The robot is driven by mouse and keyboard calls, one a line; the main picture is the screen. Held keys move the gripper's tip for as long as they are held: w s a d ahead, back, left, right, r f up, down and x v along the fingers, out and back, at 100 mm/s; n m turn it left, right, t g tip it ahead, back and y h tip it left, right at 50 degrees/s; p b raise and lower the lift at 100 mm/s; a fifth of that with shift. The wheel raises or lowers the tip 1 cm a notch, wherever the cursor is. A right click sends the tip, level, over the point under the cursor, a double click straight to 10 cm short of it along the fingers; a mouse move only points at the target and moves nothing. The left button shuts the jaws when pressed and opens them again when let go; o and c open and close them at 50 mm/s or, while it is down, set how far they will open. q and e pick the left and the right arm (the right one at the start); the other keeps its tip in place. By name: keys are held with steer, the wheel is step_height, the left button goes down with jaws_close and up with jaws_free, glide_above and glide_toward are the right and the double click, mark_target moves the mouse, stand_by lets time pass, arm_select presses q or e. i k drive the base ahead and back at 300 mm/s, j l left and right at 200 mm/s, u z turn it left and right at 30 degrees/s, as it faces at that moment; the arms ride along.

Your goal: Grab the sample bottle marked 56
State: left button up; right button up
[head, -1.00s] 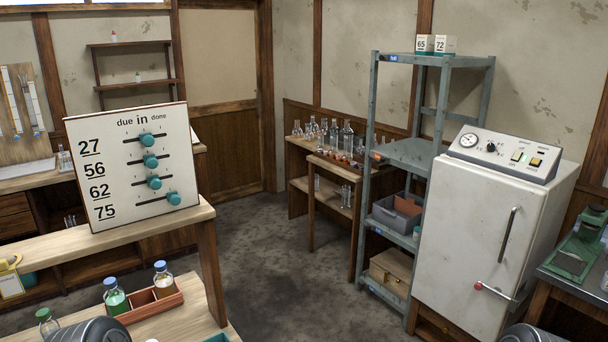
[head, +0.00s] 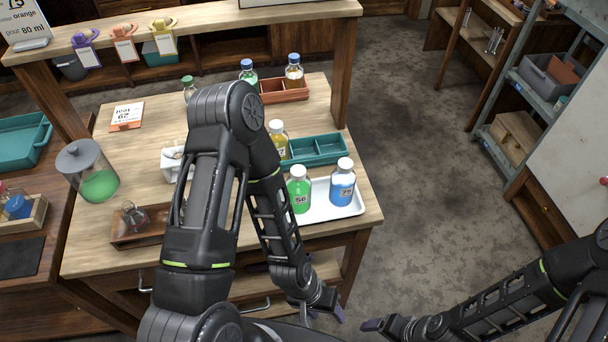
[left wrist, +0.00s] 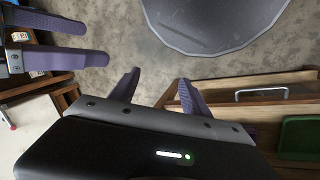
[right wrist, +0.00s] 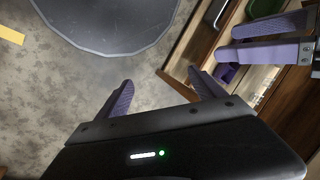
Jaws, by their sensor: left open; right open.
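The sample bottle marked 56 (head: 299,189) holds green liquid and has a white cap. It stands upright on the white tray (head: 318,212) at the table's front right corner, left of a blue bottle (head: 342,182) that seems marked 75. My left gripper (head: 326,311) is low in front of the table, below the bottle and apart from it. It is open and empty, its purple fingers spread in the left wrist view (left wrist: 155,88). My right gripper (head: 385,326) is to its right, also open and empty, as the right wrist view shows (right wrist: 160,90).
A teal divided box (head: 318,150) and a yellow bottle (head: 278,138) stand behind the tray. A red box (head: 283,90) with two bottles is farther back. My left arm covers part of the table (head: 100,235). The floor right of the table is clear.

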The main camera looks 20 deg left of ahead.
mark_target(299, 193)
steer(key=k+j+z, duration=0.1)
steer(key=j+z, duration=0.15)
steer(key=z, duration=0.2)
steer(key=k+j+z, duration=0.1)
steer(key=j+z, duration=0.15)
steer(key=z, duration=0.25)
steer(key=k+j+z, duration=0.15)
steer(key=z, duration=0.3)
steer(key=k+j+z, duration=0.1)
steer(key=k+j, duration=0.2)
steer(key=k, duration=0.15)
steer(key=k+j+z, duration=0.15)
steer(key=k, duration=0.3)
steer(key=j, duration=0.05)
